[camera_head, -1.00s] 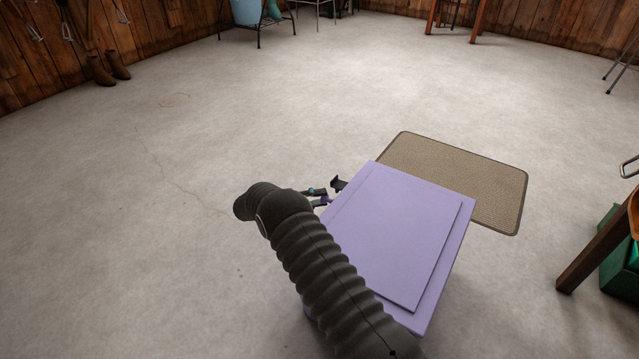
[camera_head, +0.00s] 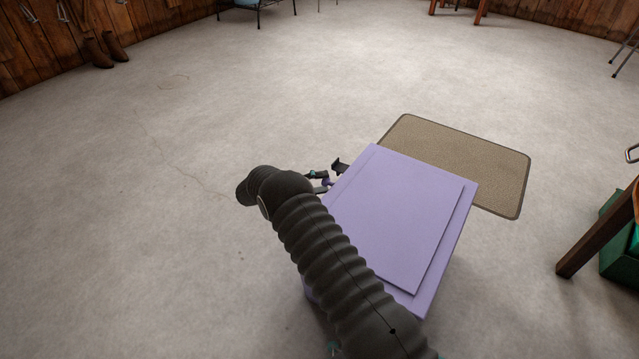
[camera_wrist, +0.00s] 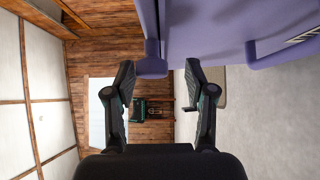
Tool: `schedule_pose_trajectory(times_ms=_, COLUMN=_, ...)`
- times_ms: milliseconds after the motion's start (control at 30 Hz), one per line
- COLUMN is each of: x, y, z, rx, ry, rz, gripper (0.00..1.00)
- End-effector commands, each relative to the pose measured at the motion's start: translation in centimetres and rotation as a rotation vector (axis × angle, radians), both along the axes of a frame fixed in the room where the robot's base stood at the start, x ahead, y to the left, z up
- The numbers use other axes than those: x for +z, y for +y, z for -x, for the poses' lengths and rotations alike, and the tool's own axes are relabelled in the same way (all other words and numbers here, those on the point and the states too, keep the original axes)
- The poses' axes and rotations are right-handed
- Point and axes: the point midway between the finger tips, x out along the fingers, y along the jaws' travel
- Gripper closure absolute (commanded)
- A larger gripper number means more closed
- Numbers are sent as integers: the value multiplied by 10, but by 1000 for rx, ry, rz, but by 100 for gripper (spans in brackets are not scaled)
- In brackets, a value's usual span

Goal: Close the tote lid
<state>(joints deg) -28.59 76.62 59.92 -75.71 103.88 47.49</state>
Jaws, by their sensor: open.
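The purple tote lid (camera_head: 395,215) shows in the head view as a broad flat panel with a stepped rectangle on it. Most of the tote body is hidden beneath the lid and behind my arm, so the lid's opening angle is hard to tell. My gripper (camera_head: 332,176) is at the lid's upper left edge, partly hidden by my arm. In the wrist view, my gripper (camera_wrist: 160,68) is open, with its two fingers apart. A purple tab (camera_wrist: 151,66) hangs between the fingertips from the purple panel (camera_wrist: 205,25) above. Contact with the fingers cannot be told.
A brown mat (camera_head: 460,160) lies on the floor just beyond the tote. A wooden table leg (camera_head: 597,240) and a green box (camera_head: 620,258) stand at the right. Boots (camera_head: 108,50) stand by the far left wall. The floor to the left is clear.

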Motion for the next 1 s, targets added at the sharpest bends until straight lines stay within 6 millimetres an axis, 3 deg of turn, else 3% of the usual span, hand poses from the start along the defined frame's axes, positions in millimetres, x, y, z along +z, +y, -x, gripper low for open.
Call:
schedule_pose_trajectory(times_ms=167, x=0, y=16, z=2, rx=4, ry=-1, rz=1, gripper=45)
schedule_pose_trajectory(times_ms=600, x=-3, y=95, z=14, rx=1, ry=0, rz=-1, gripper=45)
schedule_pose_trajectory(times_ms=800, x=-2, y=112, z=17, rx=0, ry=0, rz=0, gripper=45)
schedule_pose_trajectory(times_ms=1000, x=-2, y=117, z=18, rx=-1, ry=2, rz=0, gripper=45)
